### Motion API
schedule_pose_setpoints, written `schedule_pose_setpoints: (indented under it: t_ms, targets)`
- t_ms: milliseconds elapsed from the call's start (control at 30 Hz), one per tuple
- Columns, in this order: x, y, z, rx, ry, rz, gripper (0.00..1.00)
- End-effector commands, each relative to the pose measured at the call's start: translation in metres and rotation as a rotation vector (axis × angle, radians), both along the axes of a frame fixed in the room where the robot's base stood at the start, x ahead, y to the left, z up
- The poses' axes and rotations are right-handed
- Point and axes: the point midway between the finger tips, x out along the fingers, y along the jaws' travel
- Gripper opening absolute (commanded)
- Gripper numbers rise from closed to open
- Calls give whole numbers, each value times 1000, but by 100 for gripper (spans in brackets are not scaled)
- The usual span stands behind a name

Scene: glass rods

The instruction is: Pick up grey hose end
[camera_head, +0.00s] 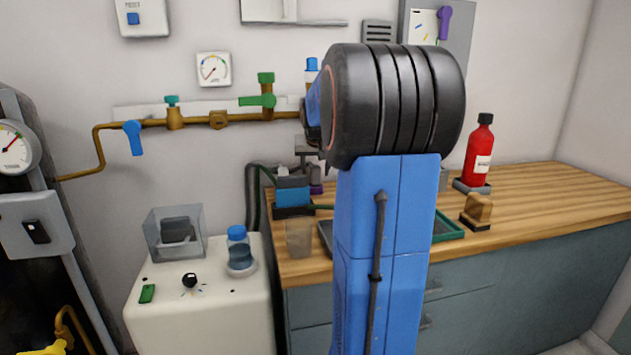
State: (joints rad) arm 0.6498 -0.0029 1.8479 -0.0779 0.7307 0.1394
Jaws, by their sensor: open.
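I cannot make out a grey hose end for certain. A dark hose (252,205) stands upright in the gap between the white cabinet and the wooden bench, bending over at its top toward a blue and dark box (292,194). Its far end is not clear. My blue arm with its black ribbed joint fills the middle of the view and covers part of the bench. Small grey and purple parts show just left of the arm, too small and covered to identify.
The white cabinet top (205,295) holds a clear box (175,234) and a blue-capped bottle (239,248). A brass pipe (219,120) with valves runs along the wall. The wooden bench (555,198) holds a red bottle (480,153) and has free room at right.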

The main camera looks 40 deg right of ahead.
Motion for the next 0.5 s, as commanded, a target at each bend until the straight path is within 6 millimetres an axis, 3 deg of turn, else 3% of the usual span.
schedule_pose_setpoints:
  t_ms: [200,400,500]
  targets:
    - [1,-1,-1,-1,-1,0,50]
    - [0,-1,-1,-1,-1,0,3]
    - [0,-1,0,-1,-1,0,0]
